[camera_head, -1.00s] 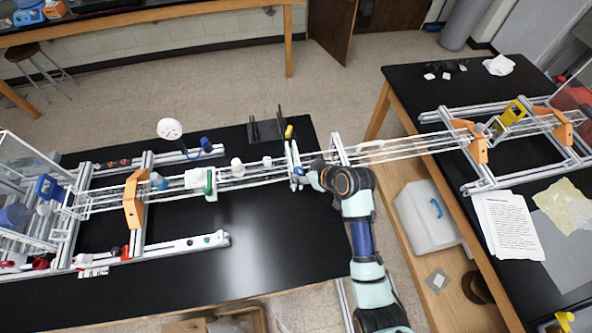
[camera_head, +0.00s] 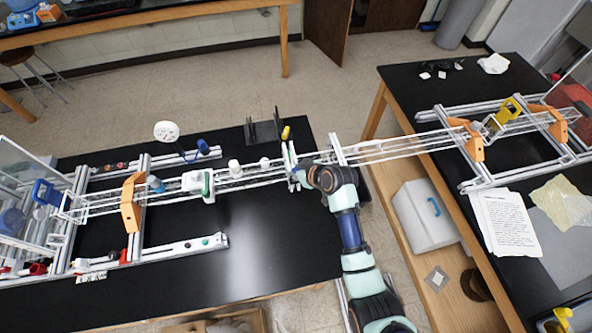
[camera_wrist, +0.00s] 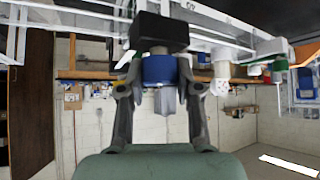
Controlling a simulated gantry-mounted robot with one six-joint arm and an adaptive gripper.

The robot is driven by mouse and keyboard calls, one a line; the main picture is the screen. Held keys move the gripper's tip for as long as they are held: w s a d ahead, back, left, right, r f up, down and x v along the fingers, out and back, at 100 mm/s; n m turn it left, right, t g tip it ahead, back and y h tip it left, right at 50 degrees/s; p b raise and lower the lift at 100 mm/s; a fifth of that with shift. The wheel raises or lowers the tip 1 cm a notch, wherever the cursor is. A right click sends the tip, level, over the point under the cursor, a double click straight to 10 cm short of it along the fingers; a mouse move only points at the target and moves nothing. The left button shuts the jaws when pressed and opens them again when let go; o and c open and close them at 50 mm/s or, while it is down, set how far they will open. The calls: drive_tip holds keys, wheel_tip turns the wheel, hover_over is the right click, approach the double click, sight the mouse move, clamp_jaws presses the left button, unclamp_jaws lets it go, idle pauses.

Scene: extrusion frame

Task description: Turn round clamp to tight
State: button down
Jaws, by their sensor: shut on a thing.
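A round blue clamp knob (camera_wrist: 160,69) sits between the fingers of my gripper (camera_wrist: 160,85) in the wrist view. A black block (camera_wrist: 160,32) is just above it, against the rail, and a grey tip hangs below the knob. My gripper is shut on the knob, one finger on each side. In the head view my gripper (camera_head: 301,176) is at the upright bracket (camera_head: 289,158) on the long rail frame, and my wrist hides most of the knob. I cannot tell how tight the clamp is.
The rail frame crosses the gap between two black tables. The near part of the left table (camera_head: 150,285) is clear.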

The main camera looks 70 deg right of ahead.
drive_tip(key=shift+r+m, duration=0.1)
drive_tip(key=shift+m, duration=0.2)
drive_tip(key=shift+a+r+m+g+h+p, duration=0.1)
drive_tip(key=shift+m+g+h+p, duration=0.3)
drive_tip(key=shift+m+h+p, duration=0.5)
drive_tip(key=shift+w+m+g+h+p, duration=0.1)
drive_tip(key=shift+m+g+h+p, duration=0.6)
drive_tip(key=shift+m, duration=0.5)
drive_tip(key=m+g, duration=0.1)
drive_tip(key=m+g+h+b, duration=0.1)
drive_tip(key=m, duration=0.2)
drive_tip(key=shift+f+g+b, duration=0.3)
drive_tip(key=shift+g+b, duration=0.05)
drive_tip(key=shift+g, duration=0.05)
drive_tip(key=shift+m+g+h+b, duration=0.4)
drive_tip(key=shift+m+g+b, duration=0.65)
drive_tip(key=shift+m, duration=0.45)
drive_tip(key=shift+r, duration=0.1)
drive_tip(key=c, duration=0.8)
unclamp_jaws()
drive_tip(key=shift+o, duration=0.2)
